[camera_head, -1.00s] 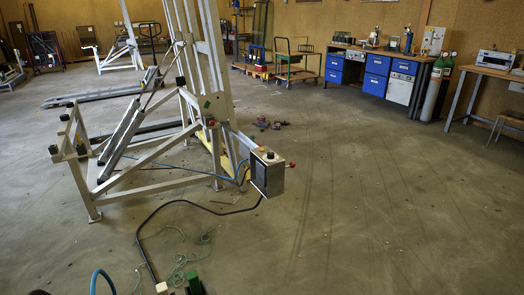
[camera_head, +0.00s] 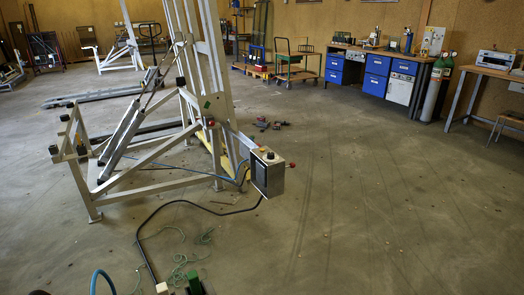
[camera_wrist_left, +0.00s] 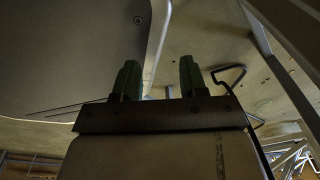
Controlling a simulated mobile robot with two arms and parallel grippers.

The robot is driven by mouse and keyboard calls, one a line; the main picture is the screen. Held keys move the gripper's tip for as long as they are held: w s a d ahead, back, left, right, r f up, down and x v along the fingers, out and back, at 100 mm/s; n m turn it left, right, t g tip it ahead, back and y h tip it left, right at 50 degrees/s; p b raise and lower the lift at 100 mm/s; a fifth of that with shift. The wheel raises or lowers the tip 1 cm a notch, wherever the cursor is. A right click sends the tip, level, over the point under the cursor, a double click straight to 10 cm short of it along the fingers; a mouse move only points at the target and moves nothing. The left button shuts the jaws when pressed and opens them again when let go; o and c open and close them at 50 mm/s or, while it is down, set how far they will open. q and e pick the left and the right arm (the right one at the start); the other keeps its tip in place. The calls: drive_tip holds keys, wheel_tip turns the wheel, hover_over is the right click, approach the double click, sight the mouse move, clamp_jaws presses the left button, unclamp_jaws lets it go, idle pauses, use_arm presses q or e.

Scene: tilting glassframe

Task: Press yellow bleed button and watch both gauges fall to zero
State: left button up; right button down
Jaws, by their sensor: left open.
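The tilting glass frame (camera_head: 205,60) stands upright on a pale metal base at centre left in the head view. A control box (camera_head: 267,176) with a dark front is fixed to its right side. A small black knob (camera_head: 270,155) is on top, with a tiny yellowish spot beside it, too small to identify as the bleed button. A red knob (camera_head: 291,165) sticks out on the right. I cannot make out either gauge. In the left wrist view, my left gripper (camera_wrist_left: 160,78) has its green-tipped fingers apart with nothing between them. My right gripper does not show.
A black hose (camera_head: 165,208) runs over the floor from the box. A thin green cord (camera_head: 180,270) and a dark green object (camera_head: 194,284) lie at the bottom. Blue-drawer workbenches (camera_head: 376,75) and gas cylinders (camera_head: 433,90) stand at the back right. The right floor is clear.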

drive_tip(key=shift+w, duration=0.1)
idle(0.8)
use_arm(q)
drive_tip(key=s+r+p, duration=0.3)
drive_tip(key=r+p, duration=0.6)
drive_tip(key=p, duration=0.2)
drive_tip(key=shift+a+r, duration=0.3)
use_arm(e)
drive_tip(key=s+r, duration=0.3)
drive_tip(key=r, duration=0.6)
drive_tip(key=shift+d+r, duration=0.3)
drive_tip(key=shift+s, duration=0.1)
